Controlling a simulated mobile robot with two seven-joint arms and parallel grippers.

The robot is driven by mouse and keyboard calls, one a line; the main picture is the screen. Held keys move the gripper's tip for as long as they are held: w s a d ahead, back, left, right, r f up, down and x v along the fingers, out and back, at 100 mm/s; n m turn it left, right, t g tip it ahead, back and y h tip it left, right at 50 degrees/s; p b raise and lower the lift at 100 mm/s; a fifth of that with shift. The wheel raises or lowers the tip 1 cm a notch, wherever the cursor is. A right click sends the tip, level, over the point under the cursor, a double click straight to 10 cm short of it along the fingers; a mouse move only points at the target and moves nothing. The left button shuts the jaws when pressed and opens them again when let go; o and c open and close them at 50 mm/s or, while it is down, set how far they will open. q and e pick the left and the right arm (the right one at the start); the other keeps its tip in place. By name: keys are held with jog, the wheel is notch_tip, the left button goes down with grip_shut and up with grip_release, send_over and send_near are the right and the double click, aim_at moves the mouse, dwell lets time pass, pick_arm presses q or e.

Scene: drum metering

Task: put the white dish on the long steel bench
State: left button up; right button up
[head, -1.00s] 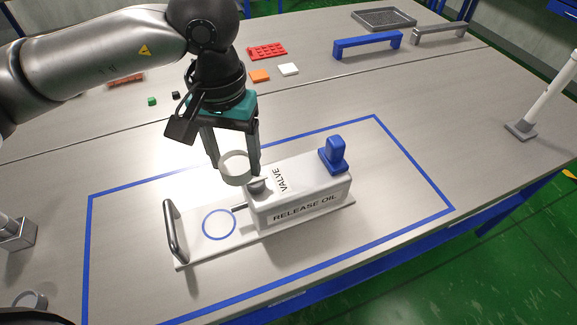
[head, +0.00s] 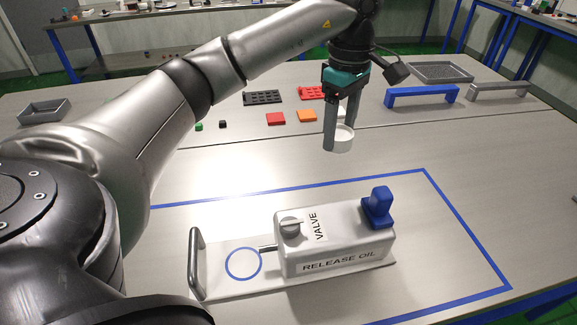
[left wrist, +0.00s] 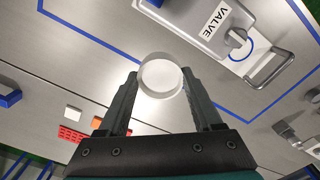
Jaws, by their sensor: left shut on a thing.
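The white dish (head: 341,141), a short round cup, is between the fingers of my left gripper (head: 339,127). The gripper is shut on it and holds it above the grey steel-topped bench (head: 440,145), behind the valve box. In the left wrist view the dish (left wrist: 162,77) sits between the two fingertips (left wrist: 160,86), with bench top below it. My right gripper is not in view.
The white RELEASE OIL valve box (head: 335,245), with a blue knob (head: 378,207), stands inside a blue taped outline. Red (head: 276,118) and orange (head: 307,116) tiles, a blue bridge handle (head: 422,95) and a grey tray (head: 440,71) lie farther back. Bench to the right is clear.

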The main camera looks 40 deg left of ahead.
pick_arm(q)
jog(key=shift+w+a+f+n, duration=0.2)
jog(key=shift+a+n, duration=0.25)
jog(key=shift+n, duration=0.25)
notch_tip(320, 180, down, 14)
jog(key=b, duration=0.2)
jog(key=shift+f+b, duration=0.25)
jog(key=shift+b, duration=0.1)
jog(key=shift+f, duration=0.55)
jog(key=shift+f+b, duration=0.45)
jog(key=shift+f, duration=1.6)
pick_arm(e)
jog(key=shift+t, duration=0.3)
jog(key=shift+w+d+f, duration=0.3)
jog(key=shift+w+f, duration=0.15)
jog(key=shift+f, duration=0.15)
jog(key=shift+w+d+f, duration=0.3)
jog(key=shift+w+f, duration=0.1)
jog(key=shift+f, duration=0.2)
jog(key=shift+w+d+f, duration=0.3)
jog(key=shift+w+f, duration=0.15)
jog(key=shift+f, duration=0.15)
pick_arm(q)
jog(key=shift+f, duration=0.1)
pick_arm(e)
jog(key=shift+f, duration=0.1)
